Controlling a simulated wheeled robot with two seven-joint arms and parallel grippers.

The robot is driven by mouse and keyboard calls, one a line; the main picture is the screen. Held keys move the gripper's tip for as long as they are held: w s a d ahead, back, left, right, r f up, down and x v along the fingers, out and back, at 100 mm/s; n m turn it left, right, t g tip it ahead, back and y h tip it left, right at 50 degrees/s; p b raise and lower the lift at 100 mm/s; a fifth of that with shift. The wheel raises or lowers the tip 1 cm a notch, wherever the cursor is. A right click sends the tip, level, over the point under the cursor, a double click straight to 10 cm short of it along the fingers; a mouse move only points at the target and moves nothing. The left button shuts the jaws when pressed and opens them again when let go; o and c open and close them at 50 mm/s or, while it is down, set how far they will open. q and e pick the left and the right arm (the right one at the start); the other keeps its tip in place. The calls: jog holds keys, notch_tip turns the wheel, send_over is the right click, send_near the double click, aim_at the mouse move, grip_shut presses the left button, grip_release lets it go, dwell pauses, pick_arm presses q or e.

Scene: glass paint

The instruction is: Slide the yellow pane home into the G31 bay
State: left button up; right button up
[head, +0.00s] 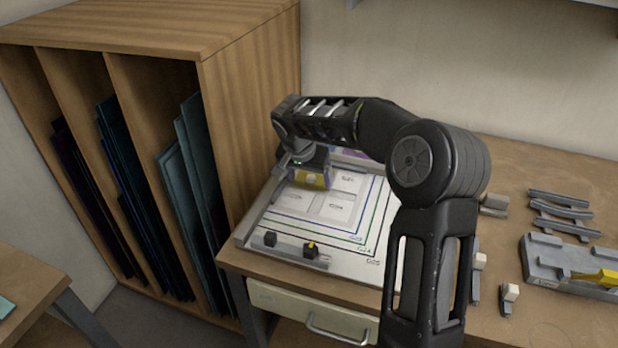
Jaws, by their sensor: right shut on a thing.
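My right gripper (306,162) reaches over the back left of a white board (352,231) and points down. It is shut on a yellow pane (311,180), of which only a small part shows below the jaws. The board has pale raised rectangular bays and nested blue, green and black outlines. The bay labels are too small to read, so I cannot tell which is G31. I cannot tell whether the pane touches the board or sits in a bay. A purple patch (352,160) shows behind my arm. My left gripper is out of view.
A wooden rack (248,120) with dark and teal sheets stands close on the left. A rail with two black blocks (289,248) lies along the board's front edge. Grey strips (562,212) and a grey fixture with a yellow piece (595,277) are on the right.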

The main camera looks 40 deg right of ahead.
aim_at(308, 175)
jog(key=shift+w+r, duration=0.1)
jog(key=shift+w, duration=0.05)
dwell(0.4)
jog(key=o, duration=1.3)
jog(key=shift+o, duration=0.2)
jog(key=shift+a, duration=0.1)
jog(key=shift+r, duration=0.1)
jog(key=shift+w+r+p, duration=0.25)
jog(key=shift+r+p, duration=0.35)
jog(key=shift+r, duration=0.4)
jog(key=shift+a+r, duration=0.1)
jog(key=shift+r, duration=0.2)
jog(key=shift+s+d+r+p, duration=0.15)
jog(key=shift+r+p, duration=0.5)
jog(key=shift+r, duration=0.4)
jog(key=shift+s+d+r+p, duration=0.1)
jog(key=shift+r+p, duration=0.55)
jog(key=shift+r, duration=0.35)
jog(key=shift+a, duration=0.1)
